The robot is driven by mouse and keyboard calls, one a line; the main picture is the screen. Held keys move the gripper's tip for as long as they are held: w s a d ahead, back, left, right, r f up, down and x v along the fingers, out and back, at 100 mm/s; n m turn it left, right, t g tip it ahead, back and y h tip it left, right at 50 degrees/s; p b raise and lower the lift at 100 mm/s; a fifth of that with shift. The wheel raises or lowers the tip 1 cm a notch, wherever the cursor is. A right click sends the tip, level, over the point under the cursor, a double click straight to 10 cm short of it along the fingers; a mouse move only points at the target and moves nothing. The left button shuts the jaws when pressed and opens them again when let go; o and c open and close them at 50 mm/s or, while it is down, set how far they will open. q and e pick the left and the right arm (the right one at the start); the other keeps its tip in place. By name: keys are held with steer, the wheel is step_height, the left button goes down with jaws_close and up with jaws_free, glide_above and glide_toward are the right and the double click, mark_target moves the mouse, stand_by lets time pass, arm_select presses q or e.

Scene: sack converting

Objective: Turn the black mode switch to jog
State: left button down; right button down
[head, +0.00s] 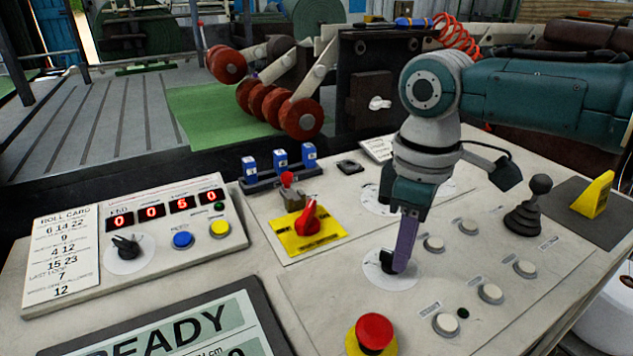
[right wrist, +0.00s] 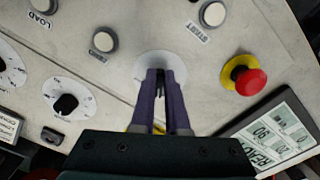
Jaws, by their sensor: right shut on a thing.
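The black mode switch (head: 385,258) sits on a round white dial plate (head: 403,281) in the middle of the sloping console. My right gripper (head: 402,264) reaches down onto it from above, its purple fingers shut on the switch. In the right wrist view the two fingers (right wrist: 160,82) straddle the dark switch over the white plate (right wrist: 160,58). The fingers hide most of the switch, so I cannot tell which marking it points to. The dial lettering is too small to read. My left gripper is not in view.
A red emergency button (head: 374,332) stands in front of the switch, and several pale push buttons (head: 434,244) lie to the right. A red switch on a yellow plate (head: 307,220) is to the left. A black joystick (head: 530,205) rises at right.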

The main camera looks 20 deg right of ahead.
steer(key=m+p, duration=0.2)
steer(key=m, duration=0.1)
steer(key=shift+s+a+r+p, duration=0.1)
steer(key=shift+a+r+p, duration=0.15)
steer(key=shift+p, duration=0.15)
steer(key=shift+a+f+m+p, duration=0.15)
steer(key=shift+m+p, duration=0.65)
steer(key=shift+m, duration=0.8)
steer(key=c, duration=0.9)
jaws_free()
steer(key=shift+f, duration=0.1)
step_height(320, 180, up, 10)
steer(key=shift+p, duration=1.15)
